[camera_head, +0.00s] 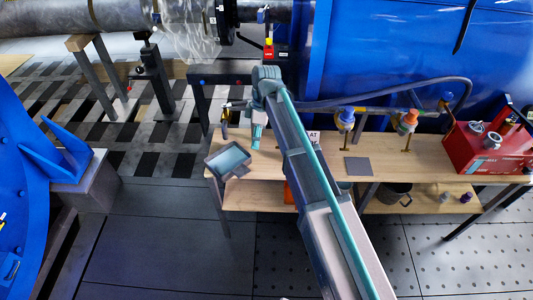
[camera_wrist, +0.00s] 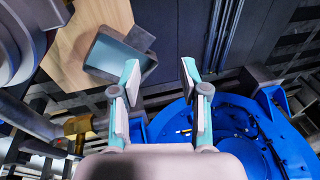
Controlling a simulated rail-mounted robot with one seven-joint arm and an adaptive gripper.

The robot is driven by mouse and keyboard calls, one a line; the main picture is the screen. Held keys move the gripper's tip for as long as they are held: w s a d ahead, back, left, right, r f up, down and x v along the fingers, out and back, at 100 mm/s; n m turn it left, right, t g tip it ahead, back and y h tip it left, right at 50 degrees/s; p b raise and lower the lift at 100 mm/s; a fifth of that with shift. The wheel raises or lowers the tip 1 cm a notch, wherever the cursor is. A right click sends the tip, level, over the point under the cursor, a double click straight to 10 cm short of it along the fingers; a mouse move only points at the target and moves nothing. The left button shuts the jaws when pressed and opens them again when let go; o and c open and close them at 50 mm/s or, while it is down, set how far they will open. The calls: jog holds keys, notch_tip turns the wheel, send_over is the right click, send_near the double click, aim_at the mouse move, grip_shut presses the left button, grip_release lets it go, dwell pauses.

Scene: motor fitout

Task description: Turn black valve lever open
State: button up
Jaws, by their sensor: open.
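My gripper (camera_wrist: 158,72) is open in the wrist view, with nothing between its two fingers. In the head view, my gripper (camera_head: 257,136) hangs above the left end of the wooden workbench (camera_head: 255,170). A brass fitting (camera_wrist: 78,128) shows at the lower left of the wrist view, beside and apart from the left finger. In the head view, a small dark and yellow item (camera_head: 224,124) is just left of my gripper. I cannot make out a black valve lever for certain in either view. My arm hides part of the bench and what lies behind it.
A grey tray (camera_head: 228,161) sits at the bench's left corner; the tray (camera_wrist: 118,52) also shows in the wrist view. A red box (camera_head: 482,150) is right.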

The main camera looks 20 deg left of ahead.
jog(key=shift+n+h, duration=0.3)
jog(key=shift+h, duration=0.3)
jog(key=d+f, duration=0.1)
jog(key=s+d+f, duration=0.1)
jog(key=d, duration=0.1)
jog(key=d+f+b, duration=0.1)
jog(key=shift+s+d+f, duration=0.15)
jog(key=shift+s+f, duration=0.15)
